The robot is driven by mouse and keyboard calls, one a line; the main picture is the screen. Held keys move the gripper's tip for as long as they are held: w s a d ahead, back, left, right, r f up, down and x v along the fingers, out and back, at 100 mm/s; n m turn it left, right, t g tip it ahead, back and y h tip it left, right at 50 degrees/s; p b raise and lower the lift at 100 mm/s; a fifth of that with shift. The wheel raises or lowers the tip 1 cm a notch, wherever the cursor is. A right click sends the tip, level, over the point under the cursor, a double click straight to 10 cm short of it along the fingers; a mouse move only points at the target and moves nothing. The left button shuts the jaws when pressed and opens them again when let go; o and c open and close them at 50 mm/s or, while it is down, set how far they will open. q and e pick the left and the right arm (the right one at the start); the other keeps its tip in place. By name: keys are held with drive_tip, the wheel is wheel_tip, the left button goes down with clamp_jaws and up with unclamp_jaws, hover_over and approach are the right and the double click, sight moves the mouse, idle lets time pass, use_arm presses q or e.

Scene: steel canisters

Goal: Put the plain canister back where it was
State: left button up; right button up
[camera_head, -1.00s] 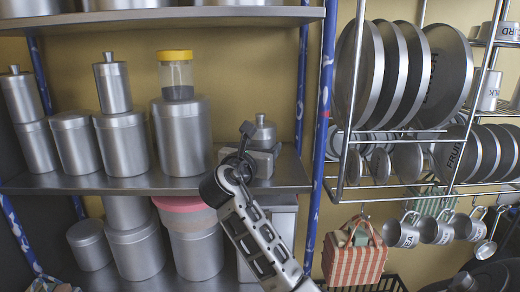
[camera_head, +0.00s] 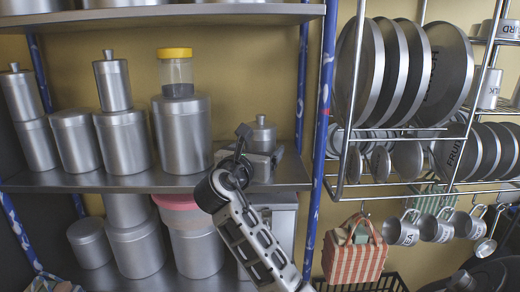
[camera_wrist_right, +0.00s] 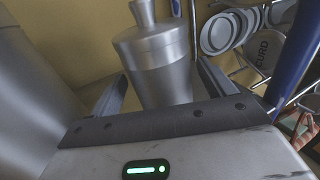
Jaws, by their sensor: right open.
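The plain canister is a small steel one with a knobbed lid (camera_head: 262,134). It stands upright at the right end of the middle shelf (camera_head: 90,183), its lower part hidden behind my right gripper (camera_head: 258,158). In the right wrist view the canister (camera_wrist_right: 155,52) shows ahead, with one finger of my right gripper (camera_wrist_right: 160,84) on either side. The fingers are spread, with visible gaps beside the canister. Whether its base is still between the fingertips or just beyond them I cannot tell. My left gripper is not in view.
A large canister (camera_head: 181,138) bearing a yellow-lidded jar (camera_head: 175,75) stands left of my right gripper. A blue shelf post (camera_head: 320,120) and a plate rack (camera_head: 400,130) are to the right. The upper shelf (camera_head: 160,18) hangs above.

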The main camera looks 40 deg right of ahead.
drive_tip(key=v, duration=1)
drive_tip(key=shift+s+a+b, duration=0.15)
drive_tip(key=shift+a+b, duration=0.05)
drive_tip(key=shift+b, duration=0.25)
